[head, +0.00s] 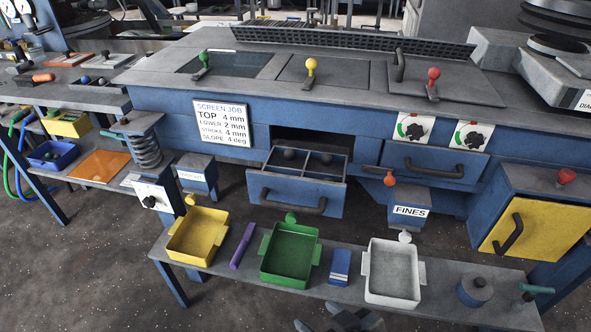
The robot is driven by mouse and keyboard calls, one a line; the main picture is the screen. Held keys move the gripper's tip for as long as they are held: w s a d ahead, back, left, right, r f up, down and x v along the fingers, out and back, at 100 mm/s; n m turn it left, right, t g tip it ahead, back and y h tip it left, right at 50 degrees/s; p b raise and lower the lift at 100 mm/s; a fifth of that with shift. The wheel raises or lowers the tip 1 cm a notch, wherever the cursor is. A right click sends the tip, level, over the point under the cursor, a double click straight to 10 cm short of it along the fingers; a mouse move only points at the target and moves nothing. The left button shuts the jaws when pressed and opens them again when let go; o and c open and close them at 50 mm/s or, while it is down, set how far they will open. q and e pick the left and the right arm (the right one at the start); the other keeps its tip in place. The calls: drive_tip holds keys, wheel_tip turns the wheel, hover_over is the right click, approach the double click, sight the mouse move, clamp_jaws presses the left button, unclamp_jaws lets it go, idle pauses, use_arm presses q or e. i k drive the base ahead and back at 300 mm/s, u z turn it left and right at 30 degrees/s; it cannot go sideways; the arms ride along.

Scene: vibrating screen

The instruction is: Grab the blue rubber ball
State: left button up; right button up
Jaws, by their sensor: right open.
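A small blue ball (85,79) sits in a dark shallow tray on the left side bench, beside a darker ball (101,83). Dark balls (290,154) also lie in the open divided drawer (296,189) under the screen deck; their colour is hard to tell. My right gripper (338,321) shows only partly at the bottom edge, open, in front of the low bench and far from the blue ball. My left gripper is not in view.
The low bench (455,283) holds a yellow tray (197,236), a green tray (290,253) and a white tray (393,272). A blue bin (52,155) and an orange sheet (99,165) are at left. The open drawer juts out above the bench.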

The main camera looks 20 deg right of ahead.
sight(86, 79)
drive_tip(key=k, duration=0.4)
drive_tip(key=u, duration=1)
drive_tip(key=i, duration=0.55)
drive_tip(key=u, duration=0.8)
drive_tip(key=i, duration=1.6)
drive_tip(key=z, duration=0.1)
